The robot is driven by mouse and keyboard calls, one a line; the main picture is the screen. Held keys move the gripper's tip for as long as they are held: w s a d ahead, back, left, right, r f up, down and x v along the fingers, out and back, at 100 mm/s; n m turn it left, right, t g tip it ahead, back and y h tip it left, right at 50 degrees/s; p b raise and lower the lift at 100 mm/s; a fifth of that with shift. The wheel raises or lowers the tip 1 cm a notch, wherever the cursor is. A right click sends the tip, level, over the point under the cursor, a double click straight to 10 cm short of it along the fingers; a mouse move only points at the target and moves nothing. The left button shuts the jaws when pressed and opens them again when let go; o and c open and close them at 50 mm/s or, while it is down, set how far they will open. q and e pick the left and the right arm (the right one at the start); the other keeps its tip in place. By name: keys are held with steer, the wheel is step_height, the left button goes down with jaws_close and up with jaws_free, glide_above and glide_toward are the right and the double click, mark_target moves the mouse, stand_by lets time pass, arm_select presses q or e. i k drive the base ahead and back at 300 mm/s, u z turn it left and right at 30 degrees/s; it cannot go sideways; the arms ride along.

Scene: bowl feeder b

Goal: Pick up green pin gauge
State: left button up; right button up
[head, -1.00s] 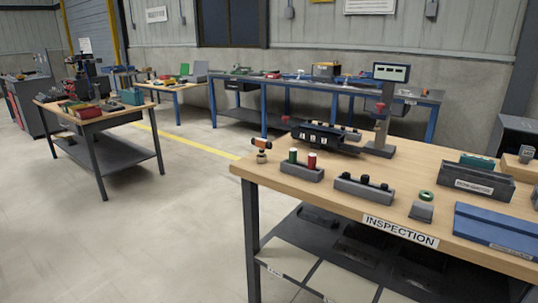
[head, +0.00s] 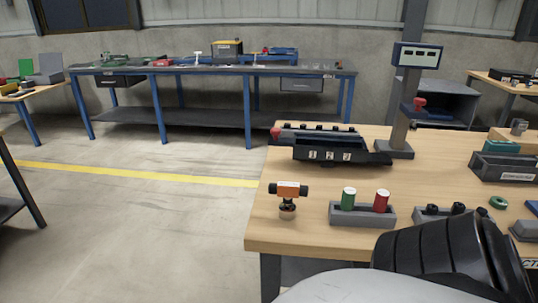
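The green pin gauge (head: 348,199) stands upright in a grey holder block (head: 362,217) on the wooden inspection table (head: 290,236). A red pin gauge (head: 381,201) stands upright beside it, to its right in the same block. A black and light grey part of my own arm fills the lower right of the head view and covers part of the table's front. Neither gripper's fingers can be seen.
An orange and black tool (head: 288,198) on a small round stand is left of the holder. A black numbered tray (head: 342,151) and a post with a display (head: 416,57) stand behind. A second grey holder with black knobs (head: 459,209) is at right.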

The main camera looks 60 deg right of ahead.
mark_target(349, 193)
steer(key=i, duration=0.75)
steer(key=z, duration=2.95)
